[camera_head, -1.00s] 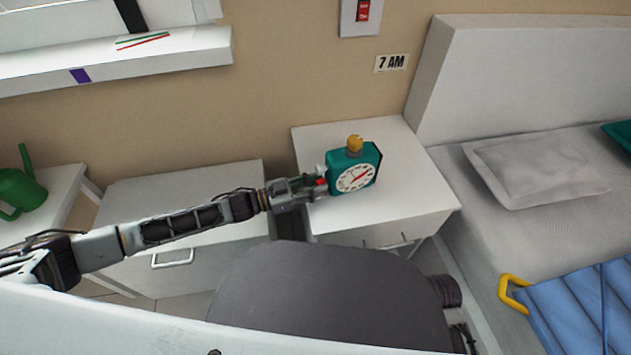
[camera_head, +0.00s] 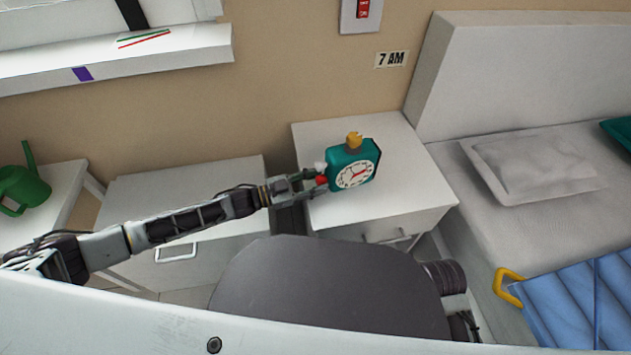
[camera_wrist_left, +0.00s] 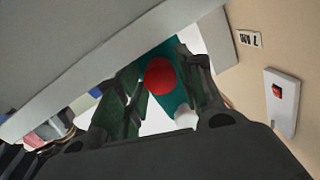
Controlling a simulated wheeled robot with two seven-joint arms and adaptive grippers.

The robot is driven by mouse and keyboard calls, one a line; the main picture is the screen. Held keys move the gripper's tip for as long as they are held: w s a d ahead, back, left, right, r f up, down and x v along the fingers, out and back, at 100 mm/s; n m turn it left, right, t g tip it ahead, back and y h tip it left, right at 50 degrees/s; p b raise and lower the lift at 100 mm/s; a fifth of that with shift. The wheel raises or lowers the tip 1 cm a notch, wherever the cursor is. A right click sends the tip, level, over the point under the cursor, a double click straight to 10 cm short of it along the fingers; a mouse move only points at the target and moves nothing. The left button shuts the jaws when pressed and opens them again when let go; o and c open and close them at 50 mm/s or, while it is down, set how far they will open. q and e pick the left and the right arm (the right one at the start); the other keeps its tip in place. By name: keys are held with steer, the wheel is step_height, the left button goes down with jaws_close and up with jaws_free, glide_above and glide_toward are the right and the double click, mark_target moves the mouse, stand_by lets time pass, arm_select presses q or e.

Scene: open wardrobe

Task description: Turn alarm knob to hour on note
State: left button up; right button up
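The teal alarm clock (camera_head: 366,151) stands upright on the white nightstand (camera_head: 400,208), its white dial with a red hand facing me. A yellow piece (camera_head: 354,139) sits on top. On its left side are a red knob (camera_head: 322,181) and a white knob (camera_head: 320,167). My left gripper (camera_head: 312,182) is at that side. In the left wrist view the red knob (camera_wrist_left: 160,76) lies between the fingers, which stand apart; whether both press on it is unclear. The white knob (camera_wrist_left: 187,117) is beside the right finger. The note (camera_head: 392,60) on the wall reads 7 AM. My right gripper is not seen.
A bed with a pillow (camera_head: 535,165) is on the right. A white drawer cabinet (camera_head: 150,195) stands left of the nightstand, with a green watering can (camera_head: 22,185) farther left. A red switch (camera_head: 362,9) is on the wall. The nightstand top right of the clock is clear.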

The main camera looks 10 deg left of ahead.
arm_select(q)
steer(key=shift+a, duration=0.15)
steer(key=v, duration=1.1)
steer(key=shift+s+a, duration=0.25)
steer(key=shift+a, duration=0.05)
steer(key=shift+o, duration=0.2)
steer(key=shift+o, duration=1.1)
steer(key=n, duration=0.1)
steer(key=a+n+p, duration=0.1)
steer(key=n, duration=0.1)
steer(key=n+p, duration=0.1)
steer(key=shift+s+a+f, duration=0.1)
steer(key=shift+s+a, duration=0.2)
steer(key=shift+s, duration=0.05)
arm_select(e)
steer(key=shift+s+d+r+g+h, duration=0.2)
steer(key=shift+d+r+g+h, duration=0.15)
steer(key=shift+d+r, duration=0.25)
